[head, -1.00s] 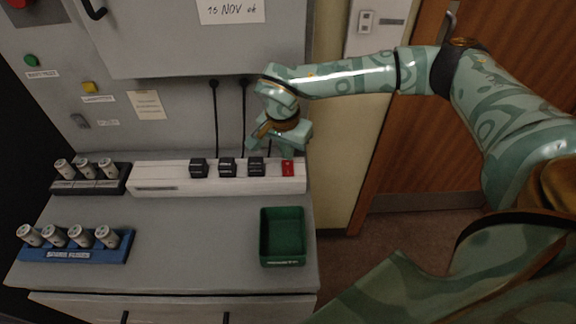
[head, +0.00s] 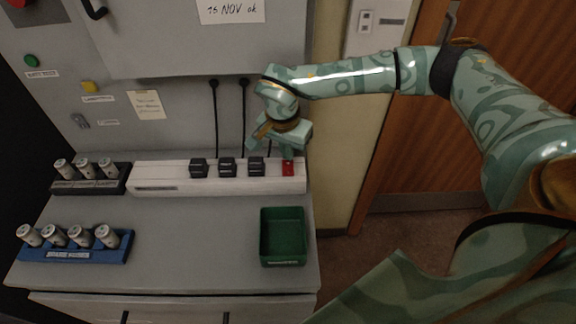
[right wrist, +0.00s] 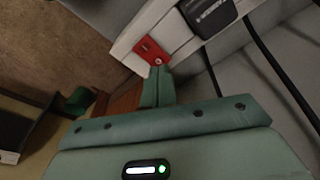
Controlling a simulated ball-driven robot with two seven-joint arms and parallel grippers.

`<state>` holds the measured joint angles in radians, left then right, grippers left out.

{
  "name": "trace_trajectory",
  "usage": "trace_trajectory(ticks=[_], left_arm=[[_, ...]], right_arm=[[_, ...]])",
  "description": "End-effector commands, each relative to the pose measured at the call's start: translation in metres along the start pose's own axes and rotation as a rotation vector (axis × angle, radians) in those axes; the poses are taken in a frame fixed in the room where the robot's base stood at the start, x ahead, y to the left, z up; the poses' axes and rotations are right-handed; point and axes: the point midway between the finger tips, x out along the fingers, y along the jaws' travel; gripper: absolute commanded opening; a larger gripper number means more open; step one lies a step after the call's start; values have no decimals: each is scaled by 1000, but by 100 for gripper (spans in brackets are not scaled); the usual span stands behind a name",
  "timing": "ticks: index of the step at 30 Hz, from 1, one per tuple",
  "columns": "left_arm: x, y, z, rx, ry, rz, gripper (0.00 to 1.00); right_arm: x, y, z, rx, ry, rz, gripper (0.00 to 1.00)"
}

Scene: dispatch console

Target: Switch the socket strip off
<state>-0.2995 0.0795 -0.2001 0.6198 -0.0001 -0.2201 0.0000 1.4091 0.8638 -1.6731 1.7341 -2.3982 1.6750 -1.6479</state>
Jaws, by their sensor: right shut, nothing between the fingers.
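The white socket strip (head: 160,178) lies along the back of the grey console top. Several black plugs (head: 227,167) sit in it. Its red switch (head: 288,170) is at the right end. In the right wrist view the red switch (right wrist: 150,50) shows on the strip's end. My right gripper (head: 287,156) is shut and empty, pointing down at the back edge of the red switch. In the right wrist view its closed fingertips (right wrist: 158,72) are right at the switch's edge, seemingly touching it. My left gripper is not in view.
A green tray (head: 283,262) stands at the front right of the console top. A blue fuse rack (head: 72,256) and a dark fuse rack (head: 92,186) are at the left. Black cords (head: 215,120) hang behind the strip. The middle of the top is clear.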

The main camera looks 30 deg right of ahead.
Motion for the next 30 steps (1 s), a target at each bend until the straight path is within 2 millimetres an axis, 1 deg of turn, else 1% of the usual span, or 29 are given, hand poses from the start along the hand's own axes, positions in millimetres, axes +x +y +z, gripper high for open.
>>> trace_trajectory(ticks=[30], left_arm=[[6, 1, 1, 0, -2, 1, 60]], right_arm=[[16, 0, 2, 0, 0, 1, 0]])
